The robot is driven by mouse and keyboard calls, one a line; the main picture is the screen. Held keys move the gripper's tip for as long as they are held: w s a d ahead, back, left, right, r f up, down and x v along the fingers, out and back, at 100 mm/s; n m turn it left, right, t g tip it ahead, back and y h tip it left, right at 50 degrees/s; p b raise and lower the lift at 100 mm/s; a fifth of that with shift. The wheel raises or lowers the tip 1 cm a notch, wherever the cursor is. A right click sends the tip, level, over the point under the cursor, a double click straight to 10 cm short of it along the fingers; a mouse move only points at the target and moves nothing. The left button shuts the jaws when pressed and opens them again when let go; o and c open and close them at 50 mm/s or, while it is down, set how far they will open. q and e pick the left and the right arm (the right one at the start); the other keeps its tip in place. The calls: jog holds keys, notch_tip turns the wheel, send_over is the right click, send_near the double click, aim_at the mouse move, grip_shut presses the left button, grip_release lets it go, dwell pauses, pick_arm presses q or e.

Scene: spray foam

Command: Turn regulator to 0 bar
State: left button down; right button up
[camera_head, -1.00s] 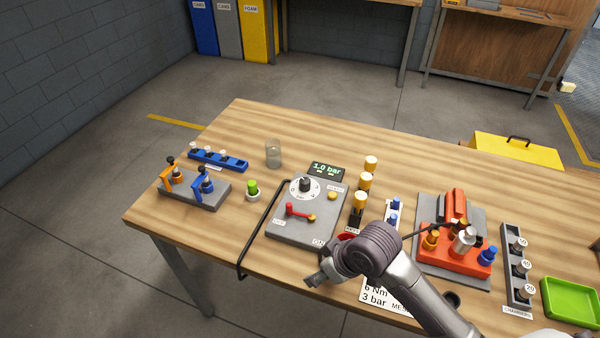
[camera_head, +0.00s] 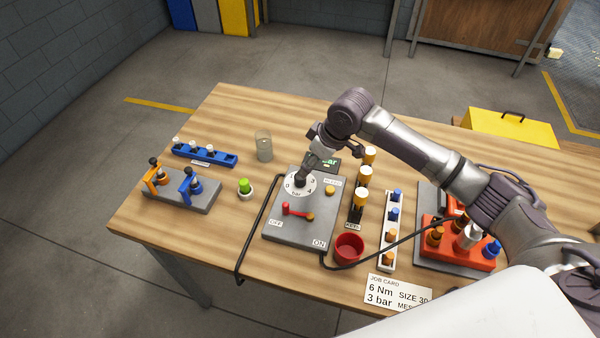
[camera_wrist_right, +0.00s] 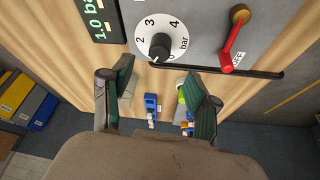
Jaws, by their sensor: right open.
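The regulator is a black knob (camera_wrist_right: 159,46) on a white dial (camera_head: 291,190) marked with numbers and "bar", on the grey panel (camera_head: 287,232). A light mark shows on the knob's lower edge in the wrist view. The display (camera_wrist_right: 98,18) reads 1.0 bar there; my arm partly covers it in the head view. My right gripper (camera_head: 306,169) is above the dial. In the wrist view its two fingers (camera_wrist_right: 160,78) are spread and empty, with the knob just beyond the fingertips, roughly between them. Contact cannot be told. My left gripper is not in view.
Yellow-capped posts (camera_head: 364,174) and a red cup (camera_head: 348,247) stand to the right. A glass (camera_head: 264,146) stands behind left.

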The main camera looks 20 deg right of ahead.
aim_at(300, 179)
jog(key=x, duration=0.7)
jog(key=shift+w+a+f+p, duration=0.1)
jog(key=shift+w+f+p, duration=0.1)
jog(key=shift+p, duration=0.2)
jog(key=shift+w+a+f, duration=0.1)
jog(key=shift+f, duration=0.3)
grip_shut()
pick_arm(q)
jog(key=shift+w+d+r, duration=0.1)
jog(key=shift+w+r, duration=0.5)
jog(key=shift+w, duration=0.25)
